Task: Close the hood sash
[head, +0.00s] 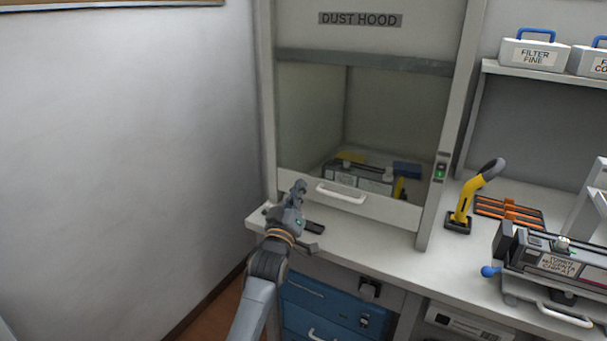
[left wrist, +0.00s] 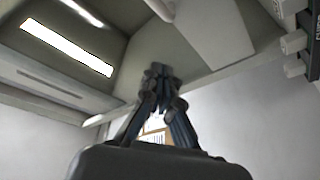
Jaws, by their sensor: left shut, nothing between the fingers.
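The dust hood's sash is a clear pane with a pale bottom rail (head: 390,211) and a white bar handle (head: 341,193). In the head view the sash is low, its rail close to the counter. I cannot tell whether a gap remains under it. My left gripper (head: 299,187) is in front of the rail's left end, left of the handle. Its fingers are together and empty; they also show in the left wrist view (left wrist: 158,72). I cannot tell whether they touch the rail. My right gripper is out of view.
A dark toner cartridge, a yellow item and a blue item (head: 407,170) are behind the pane. Right of the hood are a yellow-handled tool (head: 465,203), an orange rack (head: 510,212) and another cartridge stand (head: 550,262). Blue drawers (head: 330,305) are below the counter.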

